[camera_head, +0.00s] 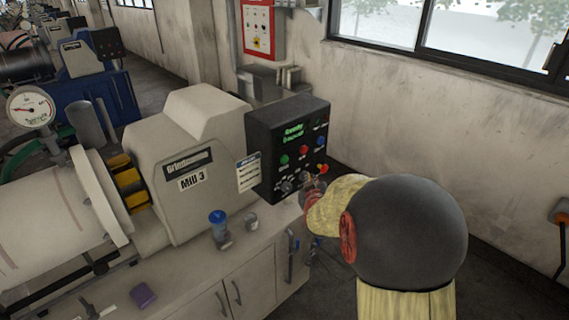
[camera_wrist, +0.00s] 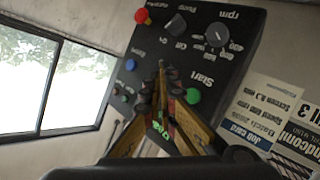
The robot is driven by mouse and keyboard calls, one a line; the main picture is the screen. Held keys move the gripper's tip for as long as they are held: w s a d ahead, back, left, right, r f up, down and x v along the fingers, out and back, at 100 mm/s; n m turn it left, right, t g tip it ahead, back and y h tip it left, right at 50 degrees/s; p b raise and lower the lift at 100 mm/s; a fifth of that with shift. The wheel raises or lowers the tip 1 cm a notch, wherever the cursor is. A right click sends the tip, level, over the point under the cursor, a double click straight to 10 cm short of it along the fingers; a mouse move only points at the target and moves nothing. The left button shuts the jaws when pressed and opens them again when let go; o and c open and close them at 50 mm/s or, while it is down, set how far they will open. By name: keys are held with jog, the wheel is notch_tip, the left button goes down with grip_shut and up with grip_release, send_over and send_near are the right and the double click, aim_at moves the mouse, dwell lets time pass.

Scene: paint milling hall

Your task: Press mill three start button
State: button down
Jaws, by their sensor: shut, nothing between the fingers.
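The dark control box (camera_head: 262,143) of Mill 3 stands at the right end of the mill, with a lit green display on its face. Its green start button (camera_head: 284,160) sits at the lower left of a row with a red and a blue button. In the wrist view, upside down, the green button (camera_wrist: 192,95) lies beside the word Start, just right of the fingers. My gripper (camera_wrist: 162,72) is shut and empty, pointing at the panel beside that button. I cannot tell whether the tips touch the panel. In the head view my gripper (camera_head: 312,187) is partly hidden by my arm.
A black knob (camera_head: 287,186) and a red emergency knob (camera_head: 322,168) are below the buttons. A blue-lidded cup (camera_head: 218,226) and a purple block (camera_head: 143,294) stand on the bench. A notice card (camera_head: 248,172) is left of the panel. Wall and window are at right.

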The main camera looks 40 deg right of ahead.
aim_at(285, 160)
jog(key=shift+s, duration=0.1)
dwell(0.3)
jog(key=w+p, duration=0.1)
jog(key=w, duration=0.8)
jog(key=shift+a+p, duration=0.35)
jog(key=shift+a, duration=0.05)
jog(key=shift+w, duration=0.1)
dwell(1.0)
jog(key=shift+w, duration=0.3)
jog(key=shift+w, duration=0.45)
dwell(0.8)
dwell(0.3)
jog(key=shift+s+b, duration=0.3)
jog(key=shift+s, duration=0.6)
